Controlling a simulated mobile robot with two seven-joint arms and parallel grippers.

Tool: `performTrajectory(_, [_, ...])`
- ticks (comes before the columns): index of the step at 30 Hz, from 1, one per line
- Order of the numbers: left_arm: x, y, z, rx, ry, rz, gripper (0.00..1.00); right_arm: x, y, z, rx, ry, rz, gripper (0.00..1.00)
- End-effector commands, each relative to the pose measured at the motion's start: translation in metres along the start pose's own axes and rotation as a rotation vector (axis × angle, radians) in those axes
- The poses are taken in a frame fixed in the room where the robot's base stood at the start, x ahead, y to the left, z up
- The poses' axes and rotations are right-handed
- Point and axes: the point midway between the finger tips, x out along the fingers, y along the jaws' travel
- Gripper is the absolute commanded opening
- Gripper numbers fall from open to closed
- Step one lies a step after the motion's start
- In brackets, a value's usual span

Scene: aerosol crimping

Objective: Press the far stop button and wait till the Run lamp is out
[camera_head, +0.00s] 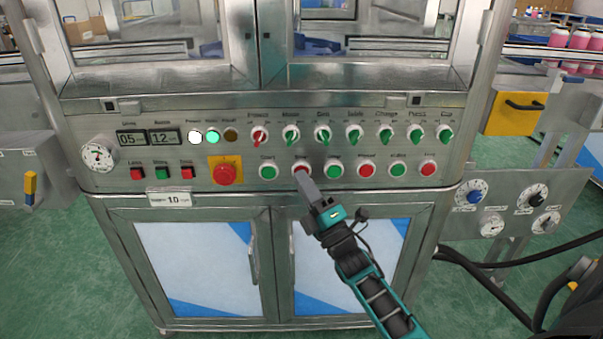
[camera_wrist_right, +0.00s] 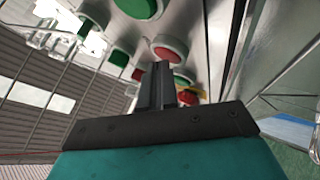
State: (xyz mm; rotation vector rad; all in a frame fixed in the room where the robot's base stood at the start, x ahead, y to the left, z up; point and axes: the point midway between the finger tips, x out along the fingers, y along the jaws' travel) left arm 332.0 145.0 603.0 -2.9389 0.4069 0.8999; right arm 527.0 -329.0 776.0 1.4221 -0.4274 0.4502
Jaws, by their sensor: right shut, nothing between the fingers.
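A steel control panel (camera_head: 150,185) carries a lower row of round buttons, alternating green and red. My right gripper (camera_head: 303,177) is shut and empty, its tip at the second button from the left, a red one (camera_head: 301,168), partly covering it. I cannot tell whether they touch. In the right wrist view, the shut fingers (camera_wrist_right: 164,85) point into the panel, with a red button (camera_wrist_right: 169,46) just beyond. Other red buttons are in the middle (camera_head: 367,169) and at the right end (camera_head: 428,168). A green lamp (camera_head: 213,137) is lit; its small label is hard to read. My left gripper is out of view.
A red emergency stop on a yellow plate (camera_head: 225,172) sits left of the row. Green selector switches (camera_head: 354,132) and one red switch (camera_head: 259,135) run above the buttons. A white lamp (camera_head: 194,138) is lit and an amber lamp (camera_head: 231,135) is dark.

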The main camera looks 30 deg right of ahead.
Motion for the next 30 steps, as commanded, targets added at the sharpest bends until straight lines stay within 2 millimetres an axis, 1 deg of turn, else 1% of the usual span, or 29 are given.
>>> performTrajectory(5, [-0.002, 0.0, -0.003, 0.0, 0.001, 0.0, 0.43, -0.002, 0.002, -0.001, 0.001, -0.001, 0.0, 0.0])
performTrajectory(13, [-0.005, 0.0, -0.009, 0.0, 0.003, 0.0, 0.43, -0.011, 0.009, -0.007, 0.001, -0.001, 0.0, 0.0])
performTrajectory(23, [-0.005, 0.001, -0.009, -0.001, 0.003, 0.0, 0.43, -0.012, 0.009, -0.009, 0.001, -0.001, 0.0, 0.0])
performTrajectory(30, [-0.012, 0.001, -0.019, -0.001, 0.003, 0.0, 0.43, -0.026, 0.021, -0.019, 0.001, -0.002, -0.001, 0.0])
